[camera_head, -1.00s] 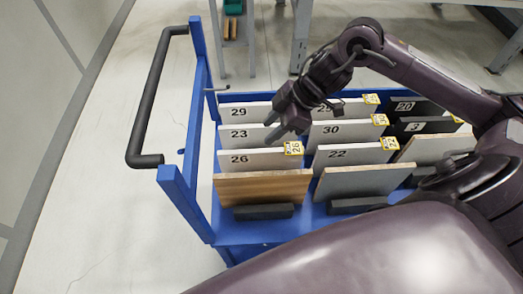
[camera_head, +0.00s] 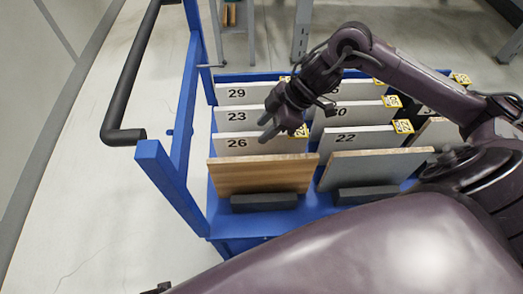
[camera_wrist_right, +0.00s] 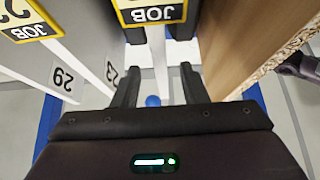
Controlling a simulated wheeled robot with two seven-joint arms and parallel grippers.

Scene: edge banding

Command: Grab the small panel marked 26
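The small white panel marked 26 (camera_head: 250,145) stands upright in the blue cart, just behind a wood-coloured panel. My right gripper (camera_head: 266,128) is over its top edge, partly hiding it and its yellow tag. In the right wrist view, the fingers (camera_wrist_right: 162,88) are open, one on each side of a thin white panel edge (camera_wrist_right: 158,65) bearing a yellow JOB tag (camera_wrist_right: 152,11), which appears to be panel 26. Neither finger visibly presses on it. I do not make out my left gripper.
Panel 23 (camera_head: 233,117) and panel 29 (camera_head: 235,93) stand behind. The wood-coloured panel (camera_head: 262,176) is close in front. Panel 22 (camera_head: 365,138) and a grey panel (camera_head: 375,168) stand to the right. The cart's blue post (camera_head: 180,185) and black handle (camera_head: 128,80) are at left.

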